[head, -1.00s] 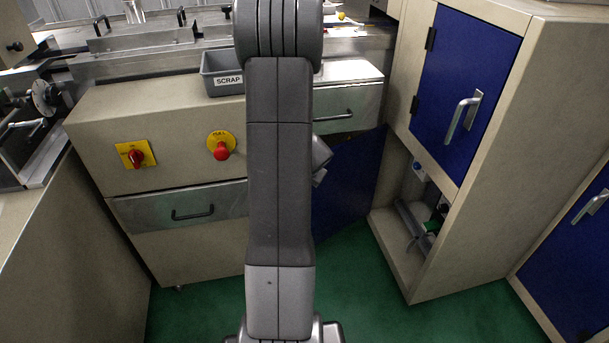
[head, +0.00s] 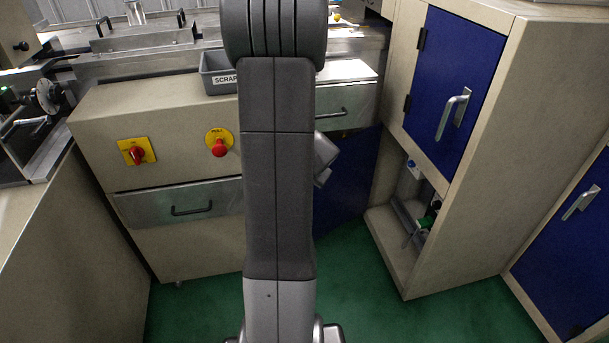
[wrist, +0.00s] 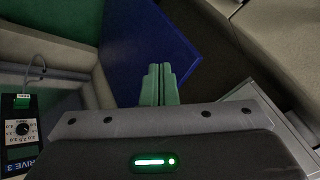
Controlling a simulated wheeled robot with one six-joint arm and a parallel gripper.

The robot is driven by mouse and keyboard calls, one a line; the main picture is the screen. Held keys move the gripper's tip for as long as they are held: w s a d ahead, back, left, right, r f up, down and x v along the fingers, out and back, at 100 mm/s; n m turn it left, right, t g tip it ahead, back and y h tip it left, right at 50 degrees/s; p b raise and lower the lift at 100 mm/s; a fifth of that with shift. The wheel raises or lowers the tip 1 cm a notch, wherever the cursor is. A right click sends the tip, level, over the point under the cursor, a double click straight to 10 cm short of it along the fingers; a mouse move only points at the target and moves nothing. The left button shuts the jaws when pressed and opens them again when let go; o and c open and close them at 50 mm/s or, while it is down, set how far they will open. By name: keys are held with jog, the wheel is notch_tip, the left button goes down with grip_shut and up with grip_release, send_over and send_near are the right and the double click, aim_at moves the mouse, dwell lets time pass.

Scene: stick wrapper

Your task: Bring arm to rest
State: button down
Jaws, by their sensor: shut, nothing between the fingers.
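My gripper (wrist: 160,84) shows in the wrist view as two green fingers side by side, pressed together with nothing between them. Behind the fingers is a blue panel (wrist: 135,40). In the head view my arm stands upright through the middle of the picture. It hides part of the machine front, and the gripper's fingers cannot be made out there.
A grey SCRAP bin (head: 218,74) sits on the machine top. The machine front has a red emergency button (head: 219,147), a rotary switch (head: 137,153) and a drawer (head: 180,203). A blue-doored cabinet (head: 455,85) stands right, above an open compartment. A black DRIVE 3 unit (wrist: 20,130) shows left. Green floor is clear.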

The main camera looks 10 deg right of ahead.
jog(key=v, duration=0.1)
jog(key=p+v, duration=0.1)
jog(key=v, duration=0.1)
jog(key=a+v, duration=0.1)
jog(key=v, duration=0.1)
